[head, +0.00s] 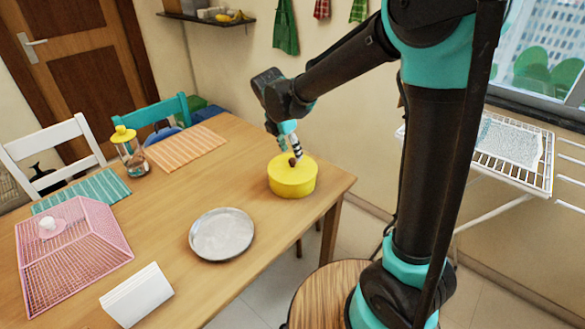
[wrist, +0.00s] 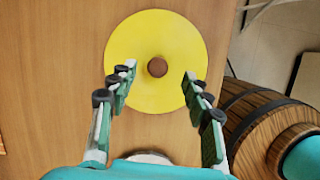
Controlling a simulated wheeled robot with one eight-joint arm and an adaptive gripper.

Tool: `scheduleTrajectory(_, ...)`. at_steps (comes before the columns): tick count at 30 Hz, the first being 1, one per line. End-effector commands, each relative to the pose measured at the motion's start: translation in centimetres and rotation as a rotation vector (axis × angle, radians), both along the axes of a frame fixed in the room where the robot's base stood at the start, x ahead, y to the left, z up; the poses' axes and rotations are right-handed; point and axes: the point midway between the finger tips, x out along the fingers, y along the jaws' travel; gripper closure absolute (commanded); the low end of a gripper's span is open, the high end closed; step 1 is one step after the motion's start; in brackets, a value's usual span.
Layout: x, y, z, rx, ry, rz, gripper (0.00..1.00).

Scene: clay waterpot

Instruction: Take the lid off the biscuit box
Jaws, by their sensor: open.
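The biscuit box (head: 291,182) is a round yellow box on the wooden table, near its right corner. Its yellow lid (wrist: 138,40) shows from above in the wrist view, with a small brown knob (wrist: 157,67) at the centre. The lid sits on the box. My gripper (head: 293,150) is above the lid in the head view, close to the knob. Whether the fingertips touch the lid, I cannot tell.
A round metal tray (head: 222,235) lies in front of the box on the table (head: 180,210). A white napkin holder (head: 137,295), a pink mesh cover (head: 70,250) and a yellow-lidded jar (head: 130,155) stand further left. Two striped placemats lie at the back.

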Motion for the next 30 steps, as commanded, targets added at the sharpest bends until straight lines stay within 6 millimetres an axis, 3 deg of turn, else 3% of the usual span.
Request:
scheduleTrajectory(12, 1.0, -0.5, -4.7, 0.001, -0.001, 0.000, 0.51)
scheduleTrajectory(21, 1.1, -0.7, -5.1, 0.000, 0.000, 0.000, 0.51)
scheduleTrajectory(30, 1.1, -0.7, -5.1, 0.000, 0.000, 0.000, 0.87)
